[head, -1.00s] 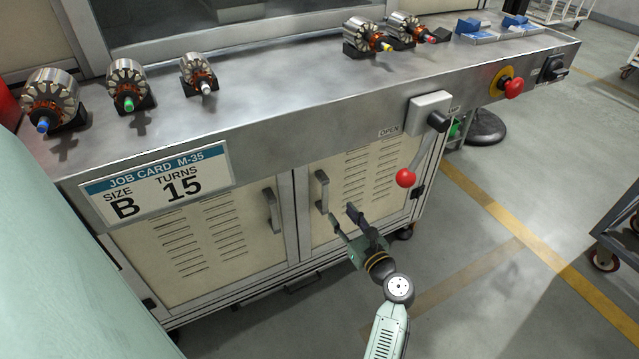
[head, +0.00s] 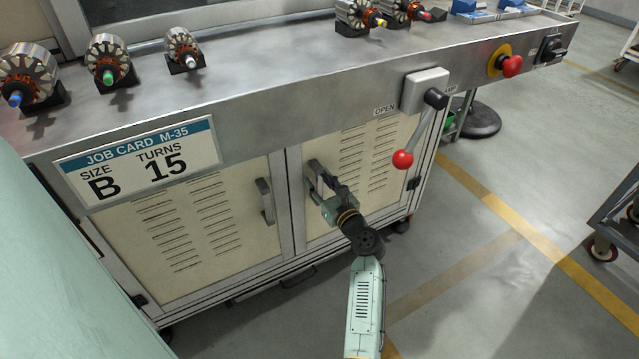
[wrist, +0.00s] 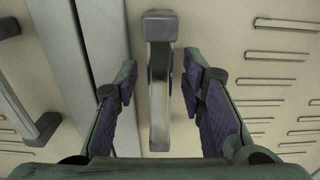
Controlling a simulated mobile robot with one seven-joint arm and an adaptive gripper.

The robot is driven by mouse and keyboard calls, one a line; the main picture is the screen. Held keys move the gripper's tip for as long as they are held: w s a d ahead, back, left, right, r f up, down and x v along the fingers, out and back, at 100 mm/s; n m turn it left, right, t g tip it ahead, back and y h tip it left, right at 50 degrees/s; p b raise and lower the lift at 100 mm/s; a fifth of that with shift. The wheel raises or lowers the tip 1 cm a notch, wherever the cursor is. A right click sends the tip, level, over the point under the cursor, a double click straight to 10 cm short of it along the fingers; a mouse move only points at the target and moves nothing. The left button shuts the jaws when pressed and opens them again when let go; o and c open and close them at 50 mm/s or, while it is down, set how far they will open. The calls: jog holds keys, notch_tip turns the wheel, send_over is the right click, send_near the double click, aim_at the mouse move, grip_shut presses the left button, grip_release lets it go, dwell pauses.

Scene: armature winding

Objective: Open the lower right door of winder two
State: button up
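The lower right door (head: 365,170) of the cabinet is cream with louvre slots and looks shut; the wrist view also shows the door (wrist: 230,40). Its upright bar handle (head: 314,170) is near the door's left edge, and in the wrist view the handle (wrist: 159,110) stands upright between my fingers. My gripper (head: 324,190) is at the handle, partly covering it in the head view. In the wrist view my gripper (wrist: 160,82) is open, one finger on each side of the handle, with gaps visible. Whether a fingertip touches it is hard to tell.
The left door (head: 195,235) with its own handle (head: 265,201) is beside it. Armatures (head: 108,62) stand on the bench top. The floor to the right is clear up to a cart (head: 620,215).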

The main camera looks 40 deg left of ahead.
jog(key=shift+c, duration=0.3)
grip_shut()
dwell(0.5)
